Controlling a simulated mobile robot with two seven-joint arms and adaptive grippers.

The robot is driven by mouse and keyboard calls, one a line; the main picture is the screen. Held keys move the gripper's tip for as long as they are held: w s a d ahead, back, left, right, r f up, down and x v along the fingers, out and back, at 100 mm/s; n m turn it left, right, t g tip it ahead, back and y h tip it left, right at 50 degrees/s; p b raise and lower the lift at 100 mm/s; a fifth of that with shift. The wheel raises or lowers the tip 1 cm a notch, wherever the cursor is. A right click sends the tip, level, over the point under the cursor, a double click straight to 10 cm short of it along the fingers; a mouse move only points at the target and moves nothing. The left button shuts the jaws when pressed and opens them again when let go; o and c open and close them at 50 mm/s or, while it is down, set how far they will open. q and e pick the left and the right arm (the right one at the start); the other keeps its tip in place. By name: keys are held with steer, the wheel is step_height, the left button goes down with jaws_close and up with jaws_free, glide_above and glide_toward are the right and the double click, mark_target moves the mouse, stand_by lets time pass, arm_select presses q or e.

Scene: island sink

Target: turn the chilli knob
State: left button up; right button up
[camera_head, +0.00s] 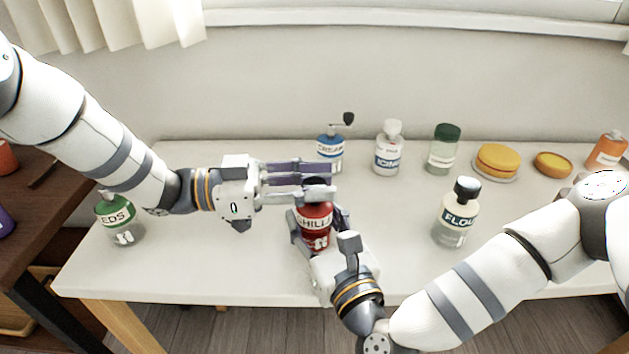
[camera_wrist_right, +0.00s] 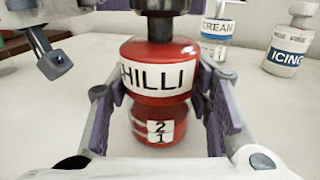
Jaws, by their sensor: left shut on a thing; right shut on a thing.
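The chilli bottle (camera_head: 316,226) is red with a white CHILLI label and stands upright near the table's middle. It also shows in the right wrist view (camera_wrist_right: 160,60), with the digits 2 and 1 on its lower part. My right gripper (camera_head: 318,232) is shut on the bottle's lower body from the front. My left gripper (camera_head: 325,181) reaches in from the left and is shut at the bottle's top, on the dark chilli knob (camera_wrist_right: 152,6). Its fingers mostly hide the knob in the head view.
A blue CREAM bottle (camera_head: 329,150) with a crank stands just behind the left fingers. An ICING bottle (camera_head: 388,155), a green-capped bottle (camera_head: 442,155) and yellow rounds (camera_head: 497,160) stand farther right. A FLOUR bottle (camera_head: 455,220) is near my right arm; a SEEDS bottle (camera_head: 118,220) is left.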

mark_target(314, 183)
arm_select(q)
steer(key=o, duration=1.2)
step_height(314, 183, up, 10)
steer(key=shift+r, duration=0.1)
